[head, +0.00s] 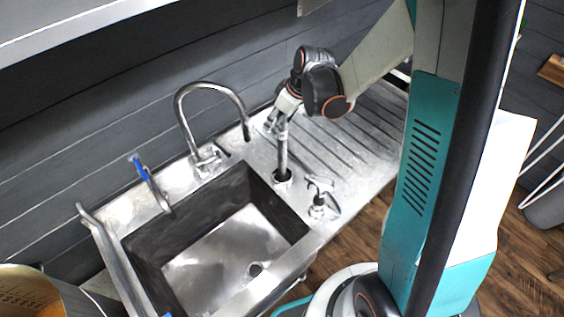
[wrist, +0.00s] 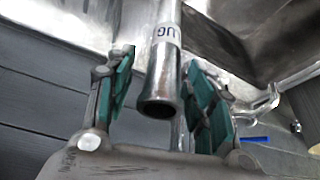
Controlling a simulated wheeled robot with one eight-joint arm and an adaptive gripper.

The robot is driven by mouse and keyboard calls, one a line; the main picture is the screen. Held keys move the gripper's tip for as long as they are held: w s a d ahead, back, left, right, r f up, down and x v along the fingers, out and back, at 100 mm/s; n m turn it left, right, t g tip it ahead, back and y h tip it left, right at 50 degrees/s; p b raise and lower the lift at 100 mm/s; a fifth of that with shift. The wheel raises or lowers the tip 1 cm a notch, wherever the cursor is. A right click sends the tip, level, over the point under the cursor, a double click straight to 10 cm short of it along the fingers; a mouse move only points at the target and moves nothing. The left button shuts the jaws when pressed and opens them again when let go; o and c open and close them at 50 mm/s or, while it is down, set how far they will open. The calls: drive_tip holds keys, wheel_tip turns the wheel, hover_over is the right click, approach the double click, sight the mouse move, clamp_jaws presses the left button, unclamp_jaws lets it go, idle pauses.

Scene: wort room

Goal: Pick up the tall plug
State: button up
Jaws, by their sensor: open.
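The tall plug (head: 283,152) is an upright metal tube standing in a dark round hole in the steel counter, right of the sink basin. In the wrist view the plug (wrist: 163,70) shows its hollow top end and a pale label reading "UG". My gripper (head: 281,119) is at the plug's upper end. In the wrist view my gripper's teal-padded fingers (wrist: 164,82) are open, one on each side of the plug, with a gap visible on both sides. The plug's top is partly hidden by my gripper in the head view.
A curved faucet (head: 212,95) rises behind the sink basin (head: 225,245). A small metal fitting (head: 319,195) stands just right of the plug. A blue-handled tap (head: 148,180) is at the left. The ridged drainboard (head: 355,135) to the right is clear.

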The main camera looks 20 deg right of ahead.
drive_tip(key=shift+x, duration=0.95)
drive_tip(key=shift+s, duration=0.1)
clamp_jaws()
drive_tip(key=shift+r, duration=0.1)
